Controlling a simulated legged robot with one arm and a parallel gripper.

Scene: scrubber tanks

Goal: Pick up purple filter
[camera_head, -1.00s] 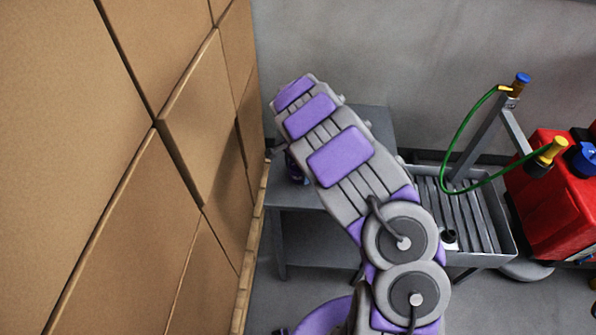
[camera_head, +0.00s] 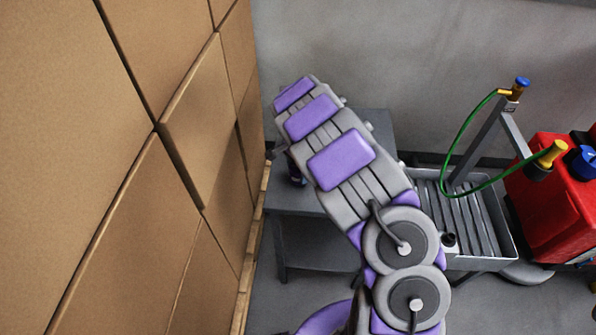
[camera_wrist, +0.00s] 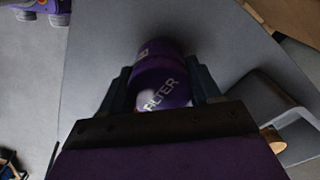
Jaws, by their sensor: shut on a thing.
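The purple filter (camera_wrist: 161,78) is a cylinder with pale "FILTER" lettering, seen in the wrist view between the two dark fingers of my gripper (camera_wrist: 160,85). The fingers are shut on it, one on each side. Its lower part is hidden by the gripper body. In the head view my arm covers most of the gripper, and only a small dark and purple bit shows at the arm's far end above the grey table (camera_head: 310,205). I cannot tell whether the filter touches the table top.
Stacked cardboard boxes (camera_head: 75,150) stand on a pallet close to the left of my arm. A grey slatted tray (camera_head: 465,220) with a green hose (camera_head: 447,150) and a red tank machine (camera_head: 550,200) are on the right. A grey wall is behind the table.

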